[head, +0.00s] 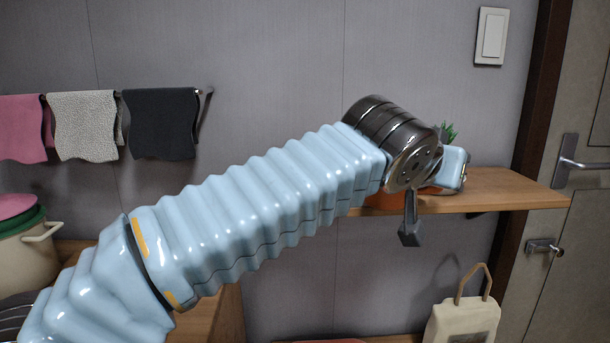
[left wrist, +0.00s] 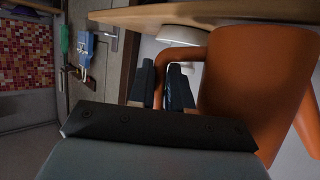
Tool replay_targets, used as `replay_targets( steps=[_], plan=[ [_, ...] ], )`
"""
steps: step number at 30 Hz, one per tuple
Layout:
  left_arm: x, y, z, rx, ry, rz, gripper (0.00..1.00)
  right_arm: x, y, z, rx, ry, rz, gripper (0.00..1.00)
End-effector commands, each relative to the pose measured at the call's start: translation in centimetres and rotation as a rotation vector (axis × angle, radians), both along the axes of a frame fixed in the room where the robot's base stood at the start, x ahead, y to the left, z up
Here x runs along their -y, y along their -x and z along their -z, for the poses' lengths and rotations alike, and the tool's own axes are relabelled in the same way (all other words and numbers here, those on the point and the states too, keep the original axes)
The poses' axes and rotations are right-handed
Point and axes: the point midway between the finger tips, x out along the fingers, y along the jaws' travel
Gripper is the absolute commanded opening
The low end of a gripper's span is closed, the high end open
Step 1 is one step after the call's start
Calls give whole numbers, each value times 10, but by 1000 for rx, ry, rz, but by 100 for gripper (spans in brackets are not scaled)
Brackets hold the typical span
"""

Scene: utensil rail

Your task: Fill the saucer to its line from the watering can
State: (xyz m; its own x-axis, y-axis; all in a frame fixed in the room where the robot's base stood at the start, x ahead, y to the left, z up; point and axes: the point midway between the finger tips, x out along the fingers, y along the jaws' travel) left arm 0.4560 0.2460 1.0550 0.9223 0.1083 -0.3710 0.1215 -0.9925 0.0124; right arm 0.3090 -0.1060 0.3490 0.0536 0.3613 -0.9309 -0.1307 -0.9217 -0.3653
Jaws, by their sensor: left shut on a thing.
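My left arm reaches in from the left of the head view, and its gripper (head: 410,222) is at the wooden shelf's front edge. In the left wrist view the gripper (left wrist: 162,86) is shut on the handle of the orange watering can (left wrist: 255,80). In the head view only a strip of the orange can (head: 385,202) shows below the wrist. A white rounded thing (left wrist: 182,36) lies beyond the handle by the shelf; I cannot tell if it is the saucer. The saucer's line and any water are hidden. My right gripper is not in view.
The wooden shelf (head: 510,188) holds a green plant (head: 448,131), mostly hidden by my wrist. Cloths (head: 160,125) hang on a rail at left, above pots (head: 25,240). A door (head: 575,230) is at far right.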

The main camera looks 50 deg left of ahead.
Motion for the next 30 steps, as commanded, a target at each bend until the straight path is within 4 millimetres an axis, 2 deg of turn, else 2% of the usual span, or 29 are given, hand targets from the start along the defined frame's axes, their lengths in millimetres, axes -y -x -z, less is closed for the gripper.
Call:
replay_targets(
  steps=[12,22,26,30],
  plan=[
    [-25,9,-30,97,278,0,0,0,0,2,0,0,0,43],
    [-50,17,-47,162,473,1,0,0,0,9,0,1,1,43],
    [-59,20,-59,180,531,1,0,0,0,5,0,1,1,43],
    [-58,19,-56,177,525,0,0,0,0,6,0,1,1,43]
  ],
)
